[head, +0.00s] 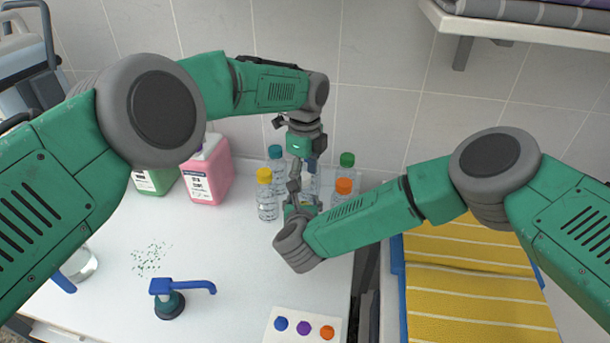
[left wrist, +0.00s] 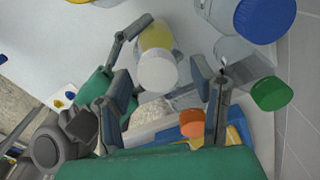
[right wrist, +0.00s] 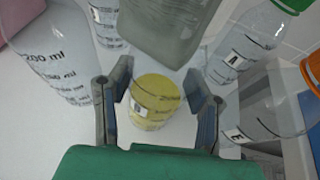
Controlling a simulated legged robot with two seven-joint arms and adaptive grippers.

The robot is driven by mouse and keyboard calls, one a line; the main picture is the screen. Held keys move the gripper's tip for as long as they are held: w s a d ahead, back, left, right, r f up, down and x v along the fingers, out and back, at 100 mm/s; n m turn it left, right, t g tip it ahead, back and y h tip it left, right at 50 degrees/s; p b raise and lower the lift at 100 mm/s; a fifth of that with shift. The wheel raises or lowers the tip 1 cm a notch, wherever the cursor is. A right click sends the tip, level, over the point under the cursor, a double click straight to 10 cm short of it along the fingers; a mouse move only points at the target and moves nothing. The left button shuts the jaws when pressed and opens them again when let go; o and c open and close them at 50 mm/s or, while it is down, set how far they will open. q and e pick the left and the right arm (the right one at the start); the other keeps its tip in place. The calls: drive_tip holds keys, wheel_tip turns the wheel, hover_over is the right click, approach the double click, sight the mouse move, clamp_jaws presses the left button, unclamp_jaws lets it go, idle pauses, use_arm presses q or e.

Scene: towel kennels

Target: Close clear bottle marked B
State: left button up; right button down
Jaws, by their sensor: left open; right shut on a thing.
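A small bottle with a yellow body (right wrist: 155,102) stands between the fingers of my right gripper (right wrist: 158,82); its label seems to read B. My right gripper is shut on it. In the left wrist view the same bottle (left wrist: 155,38) shows a pale round top (left wrist: 158,72); I cannot tell whether this is a cap. My left gripper (left wrist: 161,84) is open, pointing down from above, with one finger on each side of that top. In the head view my left gripper (head: 294,187) is over the bottle, which is mostly hidden by my right wrist.
Bottles with yellow (head: 264,192), teal (head: 276,170), green (head: 347,162) and orange (head: 344,187) caps stand close around. Pink (head: 208,175) and green (head: 153,182) containers are behind left. A blue pump (head: 170,300) and a card with coloured discs (head: 303,338) are in front.

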use_arm(q)
wheel_tip(320, 180, up, 4)
drive_tip(key=shift+r, duration=0.1)
drive_tip(key=shift+c, duration=0.4)
drive_tip(key=n, duration=0.3)
drive_tip(key=d+r+n, duration=0.1)
drive_tip(key=n, duration=0.1)
drive_tip(key=shift+w, duration=0.2)
drive_tip(key=n, duration=0.3)
drive_tip(key=r+n, duration=0.1)
drive_tip(key=n, duration=0.2)
drive_tip(key=shift+w+d+r+n, duration=0.1)
drive_tip(key=shift+w+r+n, duration=0.1)
drive_tip(key=shift+n, duration=0.2)
drive_tip(key=n, duration=0.4)
drive_tip(key=shift+w+r, duration=0.1)
drive_tip(key=shift+r, duration=0.15)
drive_tip(key=n, duration=0.4)
drive_tip(key=a+n, duration=0.1)
drive_tip(key=n, duration=0.1)
drive_tip(key=shift+a+r+g, duration=0.1)
drive_tip(key=shift+r+g, duration=0.2)
